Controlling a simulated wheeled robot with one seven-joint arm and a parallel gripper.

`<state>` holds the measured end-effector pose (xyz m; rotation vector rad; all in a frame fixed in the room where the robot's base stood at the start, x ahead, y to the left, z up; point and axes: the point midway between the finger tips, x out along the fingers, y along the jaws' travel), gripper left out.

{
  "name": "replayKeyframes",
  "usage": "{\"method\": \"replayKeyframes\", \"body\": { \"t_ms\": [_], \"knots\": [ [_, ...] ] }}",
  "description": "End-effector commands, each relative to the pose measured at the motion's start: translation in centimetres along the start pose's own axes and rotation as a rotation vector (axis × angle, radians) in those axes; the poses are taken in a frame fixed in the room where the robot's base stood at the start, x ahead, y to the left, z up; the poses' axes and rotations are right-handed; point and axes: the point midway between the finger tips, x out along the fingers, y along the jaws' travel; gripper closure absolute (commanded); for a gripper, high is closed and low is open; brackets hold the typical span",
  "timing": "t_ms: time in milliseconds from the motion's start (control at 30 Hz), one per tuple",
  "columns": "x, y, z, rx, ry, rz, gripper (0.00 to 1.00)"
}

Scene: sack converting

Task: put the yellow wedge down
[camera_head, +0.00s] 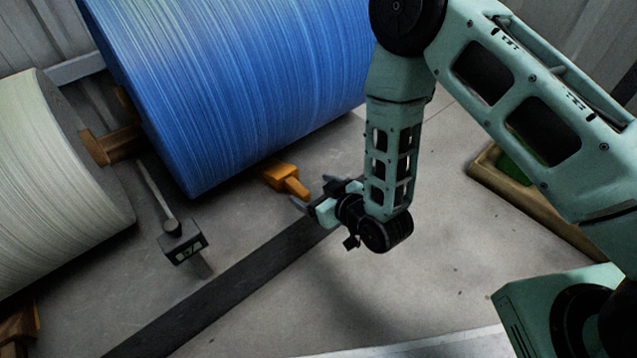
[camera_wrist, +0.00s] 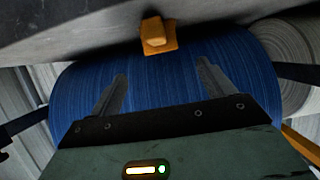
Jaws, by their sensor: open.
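The yellow wedge (camera_head: 286,178) rests on the floor against the lower right side of the big blue roll (camera_head: 240,80), its narrow handle-like end pointing toward my gripper. My gripper (camera_head: 313,192) is low over the floor just right of the wedge, open and apart from it. In the wrist view the wedge (camera_wrist: 157,36) lies beyond the two spread fingers (camera_wrist: 160,88), with nothing between them. The blue roll (camera_wrist: 170,80) fills the middle of that view.
A pale roll (camera_head: 55,180) stands at the left with brown wooden chocks (camera_head: 110,145) near it. A black stand with a small box (camera_head: 184,244) is on the floor beside a dark strip (camera_head: 220,285). A wooden tray (camera_head: 490,172) lies at right.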

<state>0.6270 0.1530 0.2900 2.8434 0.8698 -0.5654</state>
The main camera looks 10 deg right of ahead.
Motion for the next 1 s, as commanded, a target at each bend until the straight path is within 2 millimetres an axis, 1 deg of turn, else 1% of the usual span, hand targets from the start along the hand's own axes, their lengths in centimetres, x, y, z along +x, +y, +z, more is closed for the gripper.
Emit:
{"method": "replayKeyframes", "body": {
  "t_ms": [33,100,267,333,467,567,600,667,767,867,900,967,1000],
  "knots": [
    [-0.6,0.0,-0.1,0.0,-0.003,0.0,0.19],
    [-1.0,0.0,-0.1,0.0,-0.002,0.0,0.19],
    [-1.3,0.0,0.0,0.0,-0.001,-0.001,0.19],
    [-1.2,-0.1,-0.4,0.002,-0.011,-0.005,0.19],
    [-1.2,-0.7,-2.5,0.009,-0.081,-0.026,0.19],
    [-1.9,-1.5,-4.8,0.016,-0.181,-0.054,0.19],
    [-2.4,-1.9,-5.7,0.02,-0.228,-0.066,0.19],
    [-3.5,-2.4,-6.9,0.021,-0.302,-0.082,0.19],
    [-6.1,-3.4,-8.8,0.022,-0.424,-0.105,0.19],
    [-9.4,-4.2,-10.4,0.017,-0.548,-0.122,0.19],
    [-11.0,-4.5,-10.9,0.015,-0.598,-0.127,0.19],
    [-13.5,-4.8,-11.7,0.008,-0.673,-0.13,0.19],
    [-15.3,-5.0,-12.1,0.003,-0.724,-0.132,0.19]
  ]
}}
